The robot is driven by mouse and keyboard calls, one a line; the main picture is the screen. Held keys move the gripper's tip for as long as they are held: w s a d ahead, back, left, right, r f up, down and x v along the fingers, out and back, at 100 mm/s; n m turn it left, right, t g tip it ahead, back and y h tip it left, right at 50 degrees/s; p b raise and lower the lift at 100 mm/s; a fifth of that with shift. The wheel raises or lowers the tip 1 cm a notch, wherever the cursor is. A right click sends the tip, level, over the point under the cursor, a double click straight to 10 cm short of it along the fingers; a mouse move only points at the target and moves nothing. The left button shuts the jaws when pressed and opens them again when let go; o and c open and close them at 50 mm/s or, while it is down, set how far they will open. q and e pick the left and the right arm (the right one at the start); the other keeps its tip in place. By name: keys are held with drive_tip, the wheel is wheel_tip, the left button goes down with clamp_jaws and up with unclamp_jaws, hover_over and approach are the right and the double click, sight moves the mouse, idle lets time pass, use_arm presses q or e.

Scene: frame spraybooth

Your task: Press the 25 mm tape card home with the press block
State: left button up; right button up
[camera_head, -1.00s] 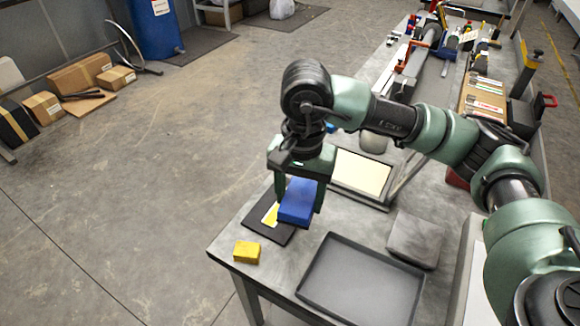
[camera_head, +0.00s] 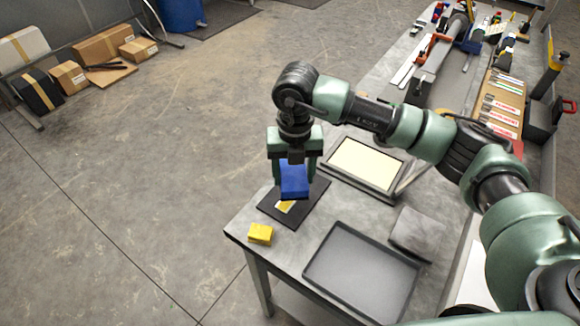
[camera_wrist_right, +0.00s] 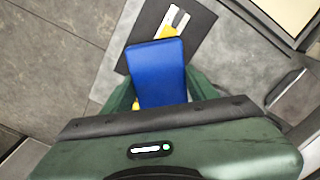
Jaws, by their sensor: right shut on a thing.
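The blue press block (camera_head: 294,183) is held in my right gripper (camera_head: 294,172), which is shut on it with a finger on either side. The block also shows in the wrist view (camera_wrist_right: 158,72). It is over the black plate (camera_head: 312,207), and I cannot tell whether it touches what is below. A yellow and white card (camera_head: 284,207), apparently the tape card, lies on the plate, partly hidden by the block. In the wrist view the card (camera_wrist_right: 172,22) sticks out beyond the block's far edge. My left gripper is not in view.
A yellow block (camera_head: 260,233) sits near the table corner. An empty dark tray (camera_head: 312,262) lies at the front, with a grey pad (camera_head: 418,232) beside it. A framed cream panel (camera_head: 366,164) stands behind. Tools and a card board (camera_head: 497,105) are farther back.

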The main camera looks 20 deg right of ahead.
drive_tip(key=m, duration=0.4)
drive_tip(key=shift+w+a+f+p, duration=0.1)
drive_tip(key=shift+w+p, duration=0.2)
drive_tip(key=m, duration=0.3)
drive_tip(key=shift+w+a+f+m, duration=0.1)
drive_tip(key=shift+w+f+m, duration=0.15)
drive_tip(key=shift+f+m, duration=0.05)
drive_tip(key=shift+f+b, duration=1.6)
drive_tip(key=shift+f, duration=1.3)
drive_tip(key=shift+f+b, duration=0.5)
drive_tip(key=shift+f, duration=0.15)
drive_tip(key=shift+s+f, duration=0.2)
drive_tip(key=shift+w+r+p, duration=0.2)
drive_tip(key=shift+r+p, duration=1.85)
drive_tip(key=shift+r, duration=1.6)
